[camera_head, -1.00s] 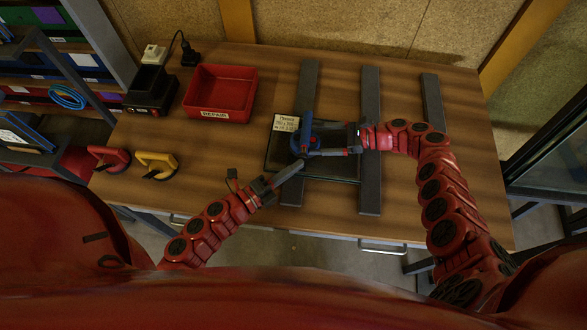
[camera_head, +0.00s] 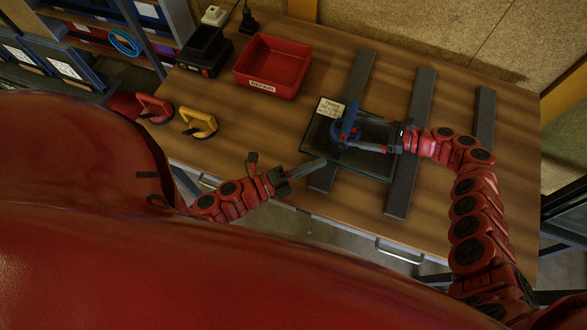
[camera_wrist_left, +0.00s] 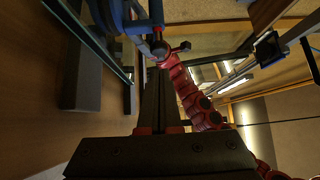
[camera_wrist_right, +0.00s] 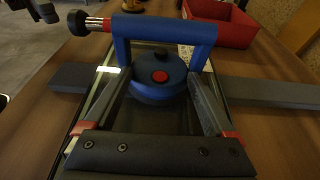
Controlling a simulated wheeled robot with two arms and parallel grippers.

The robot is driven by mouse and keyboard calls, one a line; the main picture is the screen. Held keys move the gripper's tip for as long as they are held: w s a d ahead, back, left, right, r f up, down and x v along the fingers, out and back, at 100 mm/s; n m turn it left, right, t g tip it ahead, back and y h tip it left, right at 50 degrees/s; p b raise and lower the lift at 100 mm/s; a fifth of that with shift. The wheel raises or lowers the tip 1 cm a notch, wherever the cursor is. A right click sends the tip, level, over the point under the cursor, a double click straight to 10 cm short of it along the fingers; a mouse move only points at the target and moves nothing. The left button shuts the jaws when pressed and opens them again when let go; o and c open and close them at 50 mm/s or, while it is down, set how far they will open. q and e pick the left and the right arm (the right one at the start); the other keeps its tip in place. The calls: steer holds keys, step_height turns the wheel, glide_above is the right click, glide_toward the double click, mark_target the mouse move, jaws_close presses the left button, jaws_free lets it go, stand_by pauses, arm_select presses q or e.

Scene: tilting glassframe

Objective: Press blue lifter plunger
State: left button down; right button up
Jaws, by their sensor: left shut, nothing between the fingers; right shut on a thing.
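The blue lifter (camera_head: 349,128) stands on the dark glass panel (camera_head: 378,170); its round body with a red centre button shows in the right wrist view (camera_wrist_right: 162,78). Its plunger (camera_wrist_right: 88,23), a metal shaft with a black knob, sticks out from one end of the blue handle. My right gripper (camera_head: 366,146) is shut on the lifter, with a finger on either side of the round body. My left gripper (camera_head: 323,161) is shut and empty, its tips at the panel's front edge. In the left wrist view the plunger's round knob (camera_wrist_left: 159,49) lies just beyond these tips; I cannot tell whether they touch.
Dark bars (camera_head: 412,150) lie across the wooden table under and beside the panel. A paper label (camera_head: 330,109) lies at the panel's back left corner. A red tray (camera_head: 273,66), a black charger (camera_head: 205,50), a yellow lifter (camera_head: 200,123) and a red lifter (camera_head: 154,108) are farther left.

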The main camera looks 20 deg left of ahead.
arm_select(q)
steer(key=v, duration=0.6)
steer(key=shift+s, duration=0.25)
steer(key=shift+a, duration=0.15)
stand_by(0.3)
steer(key=s, duration=0.3)
steer(key=shift+s+r, duration=0.1)
steer(key=shift+s, duration=0.05)
steer(key=x, duration=0.9)
steer(key=w, duration=0.3)
steer(key=shift+w+d, duration=0.35)
steer(key=shift+d, duration=0.05)
steer(key=shift+w, duration=0.55)
